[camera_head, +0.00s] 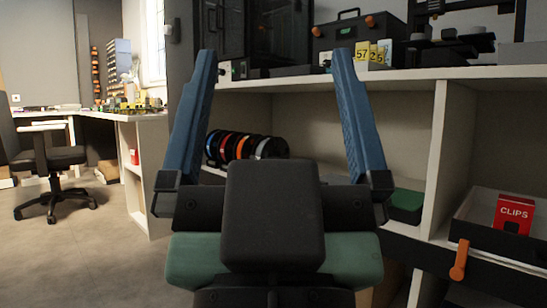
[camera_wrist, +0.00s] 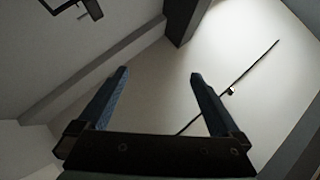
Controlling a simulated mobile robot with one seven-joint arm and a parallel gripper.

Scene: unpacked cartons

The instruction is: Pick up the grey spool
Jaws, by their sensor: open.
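A row of spools stands on edge inside the shelf compartment in the head view, seen between my fingers. The grey spool (camera_head: 273,148) is at the right end of the row, and its lower part is hidden behind my gripper. My gripper (camera_head: 274,56) is open and empty, with its two blue fingers wide apart and pointing up in the picture. The spools look farther away than the fingers. The wrist view also shows my open gripper (camera_wrist: 158,76) against a pale wall, with no spool in sight there.
A white shelf top (camera_head: 420,75) runs above the spools and carries a black toolbox (camera_head: 355,33) and yellow number cards (camera_head: 373,52). A green box (camera_head: 405,205) and a tray (camera_head: 475,232) with a red clips box (camera_head: 514,213) are right. An office chair (camera_head: 55,160) stands left; floor there is open.

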